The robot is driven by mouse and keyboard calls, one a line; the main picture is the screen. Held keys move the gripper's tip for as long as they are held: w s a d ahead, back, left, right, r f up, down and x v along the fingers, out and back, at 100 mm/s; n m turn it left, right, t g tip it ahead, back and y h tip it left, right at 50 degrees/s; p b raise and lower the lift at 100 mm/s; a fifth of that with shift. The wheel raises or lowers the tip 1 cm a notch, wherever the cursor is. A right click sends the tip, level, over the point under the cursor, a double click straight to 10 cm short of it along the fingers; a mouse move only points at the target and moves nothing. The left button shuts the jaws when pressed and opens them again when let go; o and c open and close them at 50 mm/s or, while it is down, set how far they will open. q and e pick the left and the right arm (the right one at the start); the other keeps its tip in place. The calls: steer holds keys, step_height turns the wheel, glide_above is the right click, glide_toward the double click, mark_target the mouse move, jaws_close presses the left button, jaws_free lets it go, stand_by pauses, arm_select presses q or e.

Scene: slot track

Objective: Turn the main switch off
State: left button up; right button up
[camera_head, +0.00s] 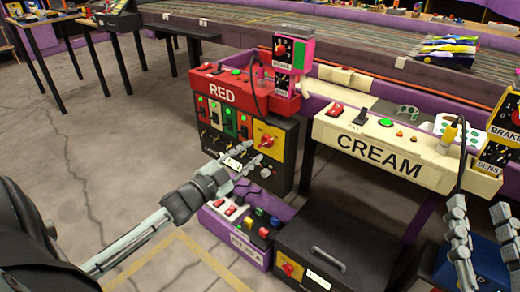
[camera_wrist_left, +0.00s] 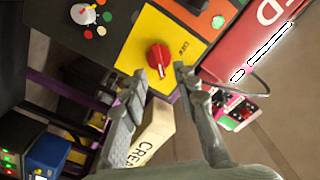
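A red rotary knob (camera_head: 266,141) sits on a yellow plate on the front of the black panel box (camera_head: 283,170) under the RED console. In the left wrist view the knob (camera_wrist_left: 158,57) stands just ahead of my fingertips, roughly between them, on its yellow plate (camera_wrist_left: 138,42). My left gripper (camera_head: 257,161) is in front of the black box. In the wrist view its two fingers (camera_wrist_left: 160,75) are apart with nothing between them. My right gripper (camera_head: 480,208) is at the right edge, its fingers apart, clear of the knob.
The red RED console (camera_head: 222,94) is above the black box, with the CREAM console (camera_head: 380,149) to its right. Below are a purple switch box (camera_head: 246,254) and a black box with a handle (camera_head: 335,238), which carries another red knob (camera_head: 288,269). The floor at left is clear.

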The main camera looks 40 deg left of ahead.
mark_target(263, 145)
arm_select(q)
steer(key=shift+w+d, duration=0.15)
steer(key=shift+w, duration=0.9)
steer(key=shift+w+d, duration=0.1)
steer(key=shift+w, duration=0.9)
arm_select(e)
steer(key=shift+s+r+t, duration=0.2)
steer(key=shift+r+t, duration=0.05)
steer(key=shift+r, duration=0.25)
steer(key=shift+s+r+t, duration=0.15)
steer(key=shift+r+t, duration=0.1)
steer(key=shift+r, duration=0.2)
arm_select(q)
jaws_close()
arm_select(e)
steer(key=shift+a, duration=0.1)
